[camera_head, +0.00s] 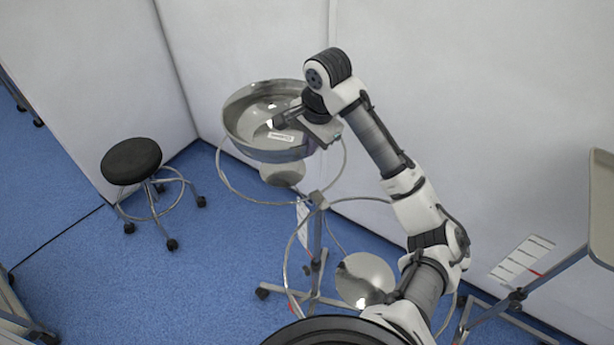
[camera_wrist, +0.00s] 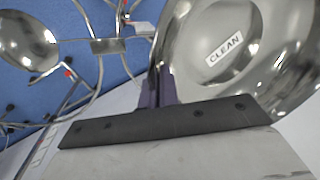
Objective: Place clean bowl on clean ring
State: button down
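The clean bowl (camera_head: 248,143) is a wide shiny metal bowl with a white label inside; in the wrist view the bowl (camera_wrist: 193,48) shows the label reading CLEAN. My gripper (camera_head: 322,140) is at the bowl's right rim; in the wrist view my gripper (camera_wrist: 157,88) has the rim between its fingers. The bowl looks about level. A metal ring (camera_head: 252,201) of the stand shows below and around the bowl, partly hidden by it. I cannot tell whether bowl and ring touch, or read any label marking this ring clean.
A second ring (camera_head: 287,262) on the same stand (camera_head: 317,240) is at the lower right, with another shiny bowl (camera_head: 362,272) within its outline. A black stool (camera_head: 131,161) stands left. White walls rise close behind. A metal table frame (camera_head: 603,205) is at right.

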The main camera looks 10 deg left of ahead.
jog(key=s+d+x, duration=0.1)
jog(key=d+x, duration=0.1)
jog(key=x, duration=0.9)
jog(key=shift+f+p, duration=0.45)
jog(key=shift+f, duration=0.1)
jog(key=c, duration=1.7)
grip_release()
jog(key=v, duration=1.2)
jog(key=shift+b, duration=0.3)
